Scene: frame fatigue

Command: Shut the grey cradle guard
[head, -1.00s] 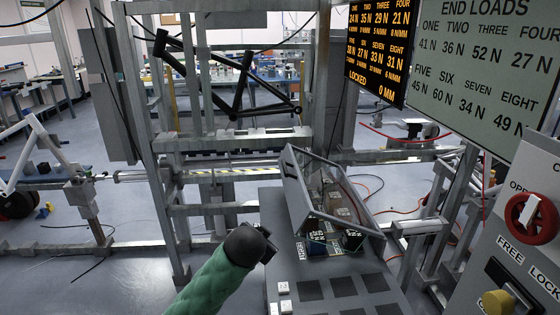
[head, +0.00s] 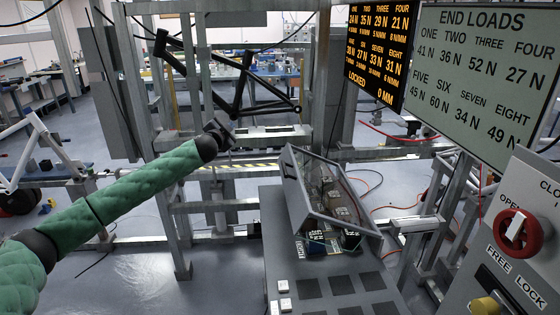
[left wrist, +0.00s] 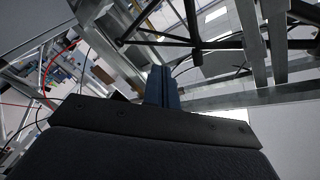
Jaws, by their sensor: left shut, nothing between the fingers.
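A grey-framed, clear-paned cover (head: 292,190), which looks like the grey cradle guard, stands tilted up over the sloping console. Small dark and coloured items show through and below it. My left gripper (head: 221,133) is up and to the left of this cover, apart from it, in front of the rig's grey crossbeam. In the left wrist view its fingers (left wrist: 162,88) are together with nothing between them. My right gripper is not in view.
The grey console (head: 345,286) has dark square pads and white buttons. A metal rig holds a black bicycle frame (head: 237,98) behind my gripper. A control panel with a red knob (head: 519,232) stands at the right, below lit display boards (head: 484,75).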

